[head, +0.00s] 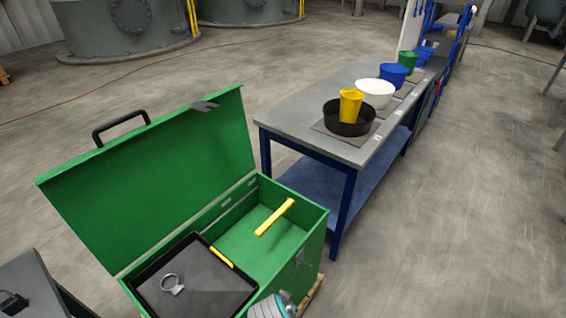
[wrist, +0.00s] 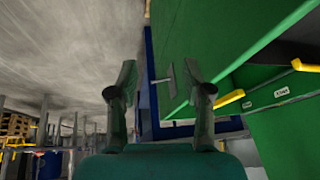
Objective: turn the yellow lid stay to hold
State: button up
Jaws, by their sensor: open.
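The green box (head: 318,228) stands open, its lid (head: 160,170) raised and leaning back. A yellow bar, which looks like the lid stay (head: 275,217), slants over the box's right compartment near the back right corner. In the wrist view, two yellow bars show right of my gripper: one (wrist: 229,98) beside small white labels, another (wrist: 307,66) near the right edge. I cannot tell for certain which is the stay. My gripper (wrist: 160,88) is open and empty, touching neither bar. In the head view, only part of my arm shows at the bottom; the fingers are hidden.
A black tray (head: 150,292) with a grey ring-shaped part (head: 172,284) fills the box's left side; a short yellow piece (head: 222,257) is at its rim. A blue-legged table (head: 290,122) with several containers stands behind right. A grey clasp (head: 205,106) juts from the lid's edge. Floor at right is clear.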

jog(key=s+d+f+n+t+y, duration=0.1)
jog(key=s+d+n+t, duration=0.1)
jog(key=s+d, duration=0.55)
jog(key=s+d+f+n+t+y, duration=0.1)
jog(key=s+d+f+n+t, duration=0.1)
jog(key=s+d, duration=0.55)
jog(key=s+d+r+t, duration=0.1)
jog(key=s+r+t, duration=0.1)
jog(key=s+r, duration=0.7)
jog(key=s+d+r+n+t, duration=0.1)
jog(key=s+d+r+t, duration=0.1)
jog(key=s+r, duration=0.7)
notch_tip(320, 180, up, 2)
jog(key=shift+s+d+r+t+h, duration=0.1)
jog(key=shift+s+d+t+h, duration=0.15)
jog(key=shift+t, duration=0.55)
jog(key=shift+a, duration=0.1)
